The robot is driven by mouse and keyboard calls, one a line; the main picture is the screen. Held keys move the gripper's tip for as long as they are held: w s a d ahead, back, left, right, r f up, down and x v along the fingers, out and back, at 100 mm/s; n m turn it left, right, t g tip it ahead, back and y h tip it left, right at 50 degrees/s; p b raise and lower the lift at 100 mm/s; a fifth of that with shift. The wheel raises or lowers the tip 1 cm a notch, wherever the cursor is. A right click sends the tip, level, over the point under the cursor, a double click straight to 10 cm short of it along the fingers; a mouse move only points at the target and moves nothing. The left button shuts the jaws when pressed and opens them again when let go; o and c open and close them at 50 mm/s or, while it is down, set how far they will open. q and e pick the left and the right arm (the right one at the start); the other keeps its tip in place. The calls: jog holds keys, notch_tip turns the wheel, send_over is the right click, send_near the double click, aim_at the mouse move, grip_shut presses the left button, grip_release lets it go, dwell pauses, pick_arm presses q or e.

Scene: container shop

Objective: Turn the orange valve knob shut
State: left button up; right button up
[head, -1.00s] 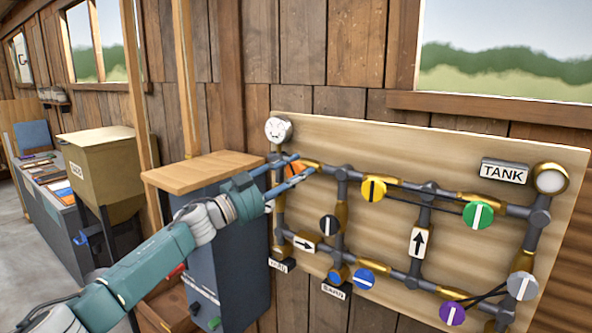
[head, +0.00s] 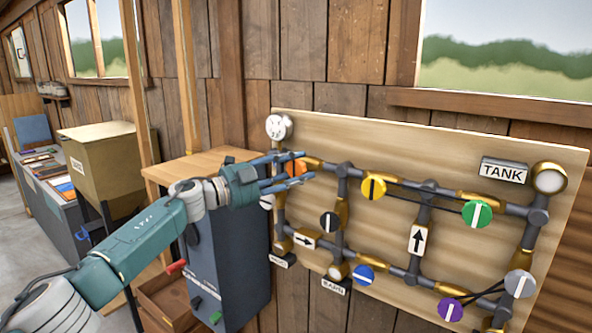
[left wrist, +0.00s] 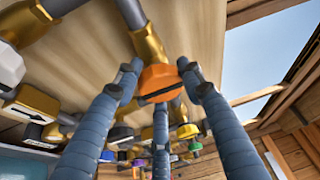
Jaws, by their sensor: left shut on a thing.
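The orange valve knob (head: 294,168) is at the upper left of the pipe board, below a round white gauge. My left gripper (head: 302,167) reaches it from the left, its fingers around the knob and shut on it. In the left wrist view the orange knob (left wrist: 158,84) sits among the three fingers, with a dark line across its face. My right gripper is not in view.
The pipe board (head: 400,160) also carries yellow (head: 373,187), green (head: 477,213), black (head: 329,222), blue (head: 363,275), purple (head: 450,309) and grey (head: 521,284) knobs. A dark cabinet with a wooden top (head: 200,165) stands close left, beneath my arm.

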pick_arm(q)
jog(key=shift+r, duration=0.3)
jog(key=o, duration=1.1)
jog(key=shift+s+d+f, duration=0.1)
jog(key=shift+s, duration=0.05)
jog(key=shift+s+a+f, duration=0.1)
jog(key=shift+a+f, duration=0.1)
jog(key=shift+a, duration=0.3)
jog(key=v, duration=1.1)
jog(key=shift+s+r, duration=0.15)
jog(key=shift+r, duration=0.05)
